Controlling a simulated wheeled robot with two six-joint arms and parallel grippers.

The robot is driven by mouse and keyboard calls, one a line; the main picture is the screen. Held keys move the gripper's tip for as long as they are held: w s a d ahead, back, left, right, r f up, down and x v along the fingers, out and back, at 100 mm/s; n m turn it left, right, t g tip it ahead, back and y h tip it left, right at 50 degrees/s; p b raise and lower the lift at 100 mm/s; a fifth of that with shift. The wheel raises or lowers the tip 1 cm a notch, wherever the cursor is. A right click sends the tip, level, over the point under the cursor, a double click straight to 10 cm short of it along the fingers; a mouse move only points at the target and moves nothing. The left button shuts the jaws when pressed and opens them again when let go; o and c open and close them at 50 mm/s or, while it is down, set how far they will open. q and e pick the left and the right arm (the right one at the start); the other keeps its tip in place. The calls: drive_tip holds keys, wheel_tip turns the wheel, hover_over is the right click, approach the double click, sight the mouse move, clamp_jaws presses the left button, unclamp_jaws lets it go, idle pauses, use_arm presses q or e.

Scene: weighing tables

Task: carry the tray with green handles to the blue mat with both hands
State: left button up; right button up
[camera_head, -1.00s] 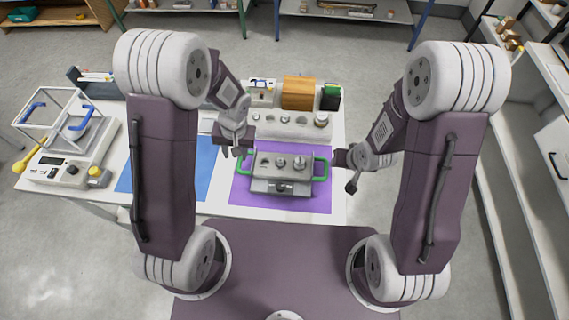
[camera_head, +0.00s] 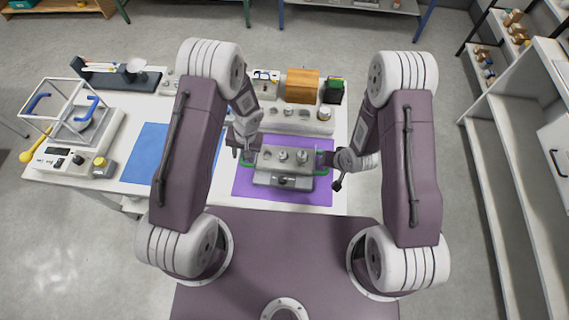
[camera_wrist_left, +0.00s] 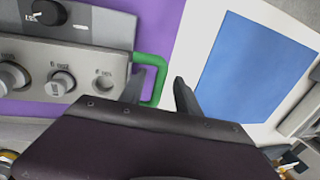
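The grey tray (camera_head: 287,181) with green handles sits on the purple mat (camera_head: 315,198) and holds several metal weights. In the left wrist view, the tray (camera_wrist_left: 112,30) shows its end with a green handle (camera_wrist_left: 158,76). My left gripper (camera_wrist_left: 165,88) is open there, one finger on each side of the handle's outer bar. It also shows at the tray's left end in the head view (camera_head: 243,155). My right gripper (camera_head: 331,168) is at the right handle; whether its fingers are apart is too small to tell. The blue mat (camera_head: 155,152) lies bare to the left.
A balance with a glass frame (camera_head: 75,160) stands at the table's left end. Behind the tray are a weight block (camera_head: 300,119), a wooden box (camera_head: 301,86) and a dark green-topped box (camera_head: 333,92). White table shows between the two mats.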

use_arm(q)
drive_tip(key=shift+a+f, duration=0.15)
drive_tip(key=shift+f, duration=0.5)
drive_tip(key=shift+a+f, duration=0.15)
drive_tip(key=shift+f, duration=0.5)
use_arm(e)
drive_tip(key=shift+x, duration=1.3)
use_arm(q)
clamp_jaws()
use_arm(e)
clamp_jaws()
use_arm(q)
drive_tip(key=shift+r, duration=0.1)
